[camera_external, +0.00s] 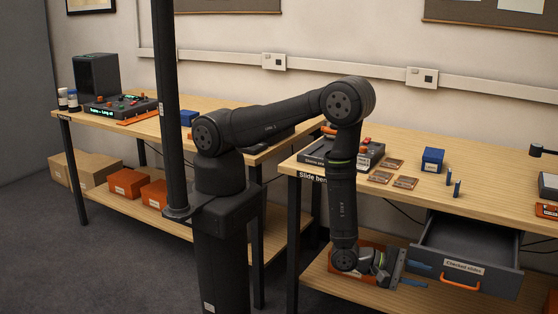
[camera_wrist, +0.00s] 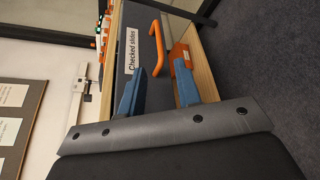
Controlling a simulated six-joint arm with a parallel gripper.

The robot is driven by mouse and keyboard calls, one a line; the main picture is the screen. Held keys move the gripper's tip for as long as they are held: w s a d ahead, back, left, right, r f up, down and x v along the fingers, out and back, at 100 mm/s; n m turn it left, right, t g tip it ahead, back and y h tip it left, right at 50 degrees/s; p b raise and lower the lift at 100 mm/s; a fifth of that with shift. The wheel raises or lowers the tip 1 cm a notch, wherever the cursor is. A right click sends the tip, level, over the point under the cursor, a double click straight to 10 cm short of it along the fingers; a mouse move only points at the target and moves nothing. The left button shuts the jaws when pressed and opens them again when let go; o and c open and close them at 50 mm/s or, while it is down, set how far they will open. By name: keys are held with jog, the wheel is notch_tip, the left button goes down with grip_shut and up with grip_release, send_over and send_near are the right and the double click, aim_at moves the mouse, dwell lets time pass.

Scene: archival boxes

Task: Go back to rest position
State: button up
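My gripper (camera_external: 422,274) hangs low at the right bench, just left of the drawer front, with the arm bent down from the elbow. Its two blue fingers are apart with nothing between them; they also show in the wrist view (camera_wrist: 158,88). The grey drawer (camera_external: 475,235), labelled "Checked slides", is pulled out and looks empty in the part I see. Its orange handle (camera_external: 460,284) shows beyond the fingers in the wrist view (camera_wrist: 155,46), apart from them.
An orange bin (camera_external: 366,252) is on the lower shelf behind my gripper. Brown slides (camera_external: 380,177), a blue box (camera_external: 432,160) and blue upright pieces (camera_external: 453,185) are on the right bench top. A left bench (camera_external: 225,150) holds equipment. Open floor lies in front.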

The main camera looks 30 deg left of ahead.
aim_at(445, 281)
jog(key=x, duration=0.8)
jog(key=shift+a, duration=0.15)
jog(key=v, duration=1.6)
jog(key=shift+s+r, duration=0.1)
jog(key=shift+s, duration=0.05)
jog(key=shift+x, duration=8.2)
jog(key=shift+w+a, duration=0.1)
jog(key=shift+w, duration=0.2)
